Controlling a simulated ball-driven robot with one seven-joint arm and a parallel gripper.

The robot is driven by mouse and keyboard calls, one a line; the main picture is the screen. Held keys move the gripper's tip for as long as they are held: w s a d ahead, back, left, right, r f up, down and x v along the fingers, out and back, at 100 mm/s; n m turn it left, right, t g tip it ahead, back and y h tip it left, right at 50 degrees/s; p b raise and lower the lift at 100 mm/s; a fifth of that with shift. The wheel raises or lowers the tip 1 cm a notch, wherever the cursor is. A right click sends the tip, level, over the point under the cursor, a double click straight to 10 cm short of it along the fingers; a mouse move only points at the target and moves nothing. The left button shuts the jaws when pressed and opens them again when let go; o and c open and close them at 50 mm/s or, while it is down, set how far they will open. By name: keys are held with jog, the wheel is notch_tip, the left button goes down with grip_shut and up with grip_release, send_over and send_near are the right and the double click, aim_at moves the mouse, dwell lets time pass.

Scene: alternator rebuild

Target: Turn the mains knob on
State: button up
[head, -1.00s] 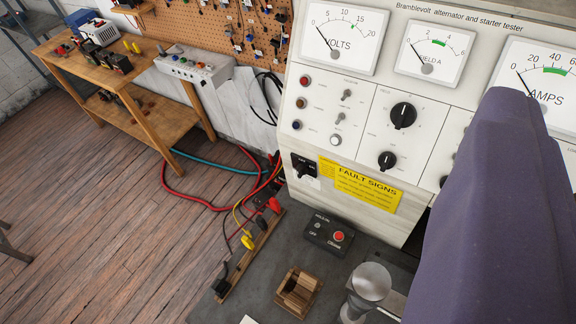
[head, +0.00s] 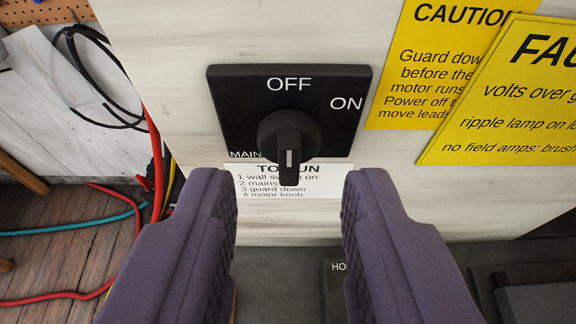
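The mains knob (head: 288,135) is black and round with a raised bar grip, on a black square plate (head: 235,110) on the pale panel front. The plate reads OFF at the top and ON at the upper right. The bar stands about upright, in line with OFF, its near end bearing a white mark and pointing down toward me. My gripper (head: 288,192) is open. Its two purple padded fingers are on either side of the knob's lower end, with clear gaps; I cannot tell how far in front of it they are.
A white TO RUN label (head: 325,178) is under the plate. Yellow caution (head: 425,90) and fault (head: 500,105) signs are at the right. Red cable (head: 155,150), blue cable (head: 75,228) and black cable (head: 80,85) hang or lie at the left. A dark bench top lies below.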

aim_at(300, 147)
jog(key=shift+b+x, duration=0.3)
jog(key=shift+x, duration=1.7)
jog(key=shift+s+r, duration=0.1)
jog(key=shift+r, duration=0.05)
grip_shut()
